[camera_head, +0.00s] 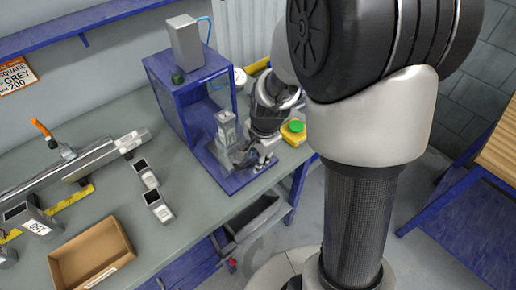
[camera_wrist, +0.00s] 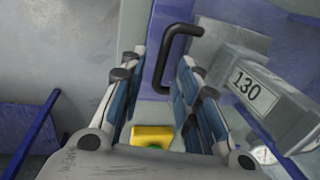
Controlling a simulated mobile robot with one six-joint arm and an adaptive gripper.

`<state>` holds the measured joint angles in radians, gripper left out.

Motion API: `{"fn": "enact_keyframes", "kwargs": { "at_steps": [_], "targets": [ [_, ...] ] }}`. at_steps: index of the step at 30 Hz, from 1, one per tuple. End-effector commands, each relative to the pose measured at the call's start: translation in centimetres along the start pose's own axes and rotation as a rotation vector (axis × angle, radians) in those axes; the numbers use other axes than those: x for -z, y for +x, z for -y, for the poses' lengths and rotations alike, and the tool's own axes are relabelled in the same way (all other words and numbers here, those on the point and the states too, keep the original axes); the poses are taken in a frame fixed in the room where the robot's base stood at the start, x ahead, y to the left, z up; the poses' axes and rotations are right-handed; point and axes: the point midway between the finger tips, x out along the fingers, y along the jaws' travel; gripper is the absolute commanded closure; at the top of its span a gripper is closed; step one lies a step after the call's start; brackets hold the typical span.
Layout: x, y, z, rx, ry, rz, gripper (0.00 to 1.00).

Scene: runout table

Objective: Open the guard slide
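A blue box-shaped machine frame (camera_head: 165,92) stands on the bench in the head view. The guard slide appears to be the clear panel (camera_wrist: 214,42) bearing a black bar handle (camera_wrist: 181,30) in the wrist view. How far it stands open I cannot tell. My gripper (camera_head: 243,158) is low at the front of the machine. In the wrist view my gripper (camera_wrist: 162,75) is open, its two blue-padded fingers apart with the lower end of the handle between them. I see no finger clearly touching it. A grey block marked 130 (camera_wrist: 262,92) stands to the right of the handle; it shows in the head view (camera_head: 227,130).
A yellow box with a green button (camera_head: 293,131) sits right of my gripper and shows below the fingers in the wrist view (camera_wrist: 152,134). Two small grey blocks, a long metal rail (camera_head: 75,168) and a cardboard tray (camera_head: 92,260) lie to the left.

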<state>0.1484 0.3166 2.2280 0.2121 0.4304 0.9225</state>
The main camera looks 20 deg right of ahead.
Motion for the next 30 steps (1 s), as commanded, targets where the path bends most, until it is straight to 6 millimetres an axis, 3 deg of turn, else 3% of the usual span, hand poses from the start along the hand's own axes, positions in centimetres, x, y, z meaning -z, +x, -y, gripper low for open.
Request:
{"fn": "enact_keyframes", "kwargs": {
  "at_steps": [9,15,21,30],
  "targets": [
    [0.1,-6.6,0.2,0.007,0.0,-0.005,0.7],
    [0.1,-9.9,0.1,0.004,0.0,-0.003,0.7],
    [0.0,-11.1,0.0,0.0,0.0,-0.001,0.7],
    [0.0,-11.2,0.0,0.0,0.0,-0.001,0.7]
  ]
}}
